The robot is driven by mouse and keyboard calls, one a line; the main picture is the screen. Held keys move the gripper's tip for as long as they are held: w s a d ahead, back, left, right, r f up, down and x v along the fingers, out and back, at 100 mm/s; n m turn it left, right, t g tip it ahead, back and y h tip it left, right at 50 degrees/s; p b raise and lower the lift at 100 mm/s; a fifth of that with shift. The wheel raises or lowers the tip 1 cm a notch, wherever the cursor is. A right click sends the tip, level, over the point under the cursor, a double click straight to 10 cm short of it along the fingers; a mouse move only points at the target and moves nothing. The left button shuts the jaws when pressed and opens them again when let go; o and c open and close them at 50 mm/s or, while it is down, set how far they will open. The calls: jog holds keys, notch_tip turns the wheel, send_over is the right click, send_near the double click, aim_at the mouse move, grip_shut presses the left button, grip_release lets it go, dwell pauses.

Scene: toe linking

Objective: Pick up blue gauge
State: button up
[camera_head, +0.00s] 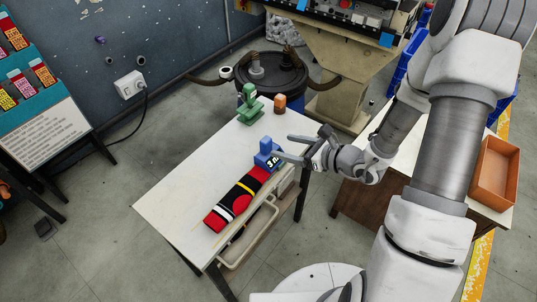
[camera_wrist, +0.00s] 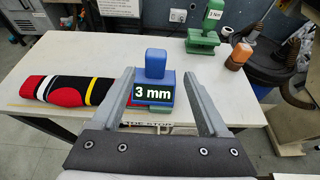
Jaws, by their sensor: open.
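The blue gauge (camera_head: 266,152) stands upright on the white table, by the far end of a rolled sock. In the wrist view the blue gauge (camera_wrist: 154,86) carries a dark "3 mm" label and has a narrower block on top. My gripper (camera_head: 292,146) reaches in from the right at the gauge. In the wrist view my gripper (camera_wrist: 158,78) is open, one finger on each side of the gauge, with gaps visible between fingers and gauge. A green base shows just under or behind the gauge; I cannot tell which.
The sock (camera_head: 238,199), black, red, white and yellow, lies on the white table (camera_head: 165,207). A green gauge (camera_head: 249,105) and an orange block (camera_head: 280,103) stand at the far end. A tray (camera_head: 248,238) hangs along the table's right edge. The table's left side is clear.

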aim_at(270, 143)
jog(key=shift+w+a+f, duration=0.25)
jog(key=shift+w+a, duration=0.1)
jog(key=shift+a, duration=0.15)
jog(key=x, duration=0.4)
jog(key=shift+s+a+r, duration=0.1)
jog(key=shift+s+a, duration=0.05)
jog(key=shift+a, duration=0.25)
jog(key=shift+w+a+b, duration=0.3)
grip_shut()
